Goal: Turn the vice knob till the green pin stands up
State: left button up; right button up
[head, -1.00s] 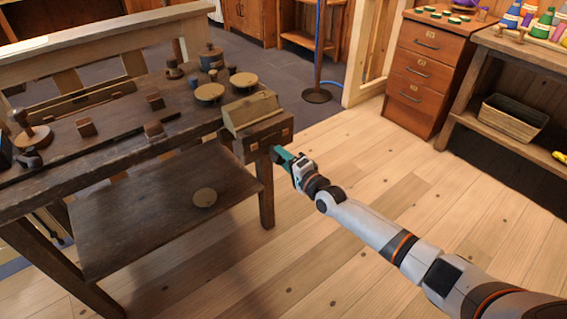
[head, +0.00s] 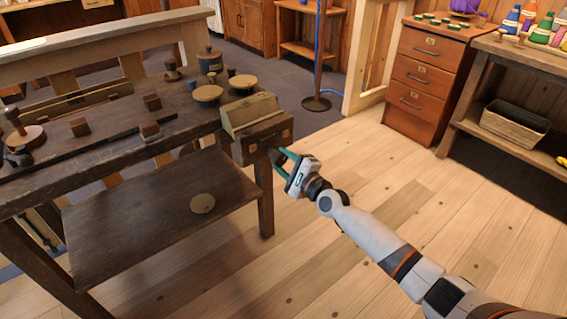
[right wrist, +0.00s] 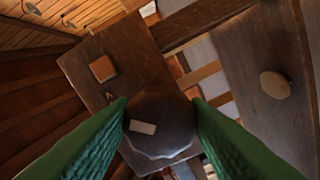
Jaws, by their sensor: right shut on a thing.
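The wooden vice (head: 250,112) sits at the right end of the dark workbench. Its knob shows in the right wrist view as a dark faceted piece (right wrist: 165,115) with a pale mark low on its left side. My right gripper (head: 279,157) reaches the vice's outer face from the right. Its green fingers (right wrist: 160,122) lie on both sides of the knob, shut on it. I cannot make out the green pin in either view. My left gripper is not in view.
Wooden discs, blocks and a small pot stand on the bench top (head: 85,150). A round disc (head: 202,203) lies on the lower shelf (head: 150,235). Drawers (head: 425,75) and a side bench with a basket (head: 515,125) stand at right. The floor between is clear.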

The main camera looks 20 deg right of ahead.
jog(key=shift+s+d+f, duration=0.1)
jog(key=shift+f, duration=0.25)
jog(key=o, duration=1)
jog(key=shift+s+d+r, duration=0.1)
jog(key=shift+d, duration=0.05)
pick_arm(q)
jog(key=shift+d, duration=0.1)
pick_arm(e)
jog(key=shift+r, duration=0.1)
pick_arm(q)
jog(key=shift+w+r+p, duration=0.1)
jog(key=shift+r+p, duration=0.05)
jog(key=shift+p, duration=0.85)
pick_arm(e)
jog(key=v, duration=1.2)
